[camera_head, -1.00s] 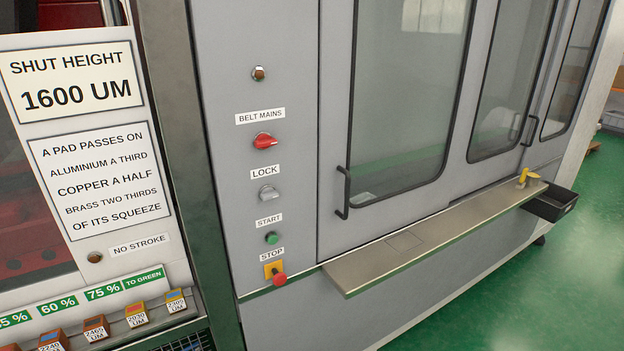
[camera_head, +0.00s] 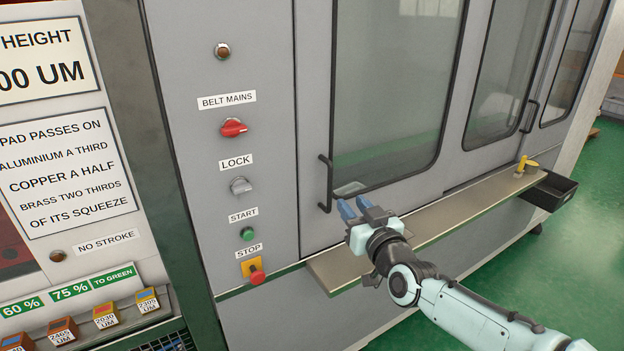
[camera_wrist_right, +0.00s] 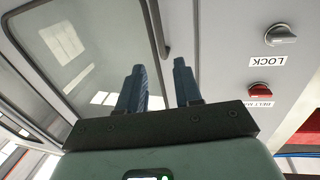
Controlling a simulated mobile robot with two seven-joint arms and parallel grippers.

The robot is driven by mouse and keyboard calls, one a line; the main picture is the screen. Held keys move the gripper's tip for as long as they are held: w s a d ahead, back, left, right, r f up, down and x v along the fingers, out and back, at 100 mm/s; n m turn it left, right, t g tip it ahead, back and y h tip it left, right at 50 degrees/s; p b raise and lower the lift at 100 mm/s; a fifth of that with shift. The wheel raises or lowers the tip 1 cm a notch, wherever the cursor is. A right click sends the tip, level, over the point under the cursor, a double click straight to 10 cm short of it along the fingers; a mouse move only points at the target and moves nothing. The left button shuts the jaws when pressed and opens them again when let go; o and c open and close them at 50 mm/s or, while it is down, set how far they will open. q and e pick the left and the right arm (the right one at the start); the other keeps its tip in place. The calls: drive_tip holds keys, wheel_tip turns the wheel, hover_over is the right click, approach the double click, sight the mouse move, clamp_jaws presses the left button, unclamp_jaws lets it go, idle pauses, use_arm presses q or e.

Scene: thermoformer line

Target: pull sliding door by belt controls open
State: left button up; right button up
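The sliding door (camera_head: 312,110) beside the belt controls is grey with a large window, and it looks shut. Its black bar handle (camera_head: 326,183) stands upright at the door's left edge; the handle also shows in the right wrist view (camera_wrist_right: 158,30), beyond the fingers. My right gripper (camera_head: 354,207) is just right of the handle's lower end, above the ledge. Its two blue fingers are apart with nothing between them in the right wrist view (camera_wrist_right: 160,85), and the handle is not between them. My left gripper is not in view.
The control panel holds a red belt mains switch (camera_head: 233,128), a lock knob (camera_head: 240,186), a green start button (camera_head: 248,233) and a red stop button (camera_head: 257,276). A metal ledge (camera_head: 450,212) runs below the doors, with a yellow fitting (camera_head: 527,164) and black bin (camera_head: 550,190) at its right.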

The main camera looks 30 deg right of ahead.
sight(331, 180)
drive_tip(key=w+p, duration=0.1)
drive_tip(key=w, duration=0.3)
drive_tip(key=w+d+p, duration=0.1)
drive_tip(key=w, duration=0.3)
drive_tip(key=w+p, duration=0.1)
drive_tip(key=w, duration=0.2)
drive_tip(key=shift+w+d, duration=0.15)
drive_tip(key=shift+w, duration=0.75)
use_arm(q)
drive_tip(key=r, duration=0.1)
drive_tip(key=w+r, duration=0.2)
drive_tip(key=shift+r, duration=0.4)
use_arm(e)
drive_tip(key=shift+f, duration=0.1)
clamp_jaws()
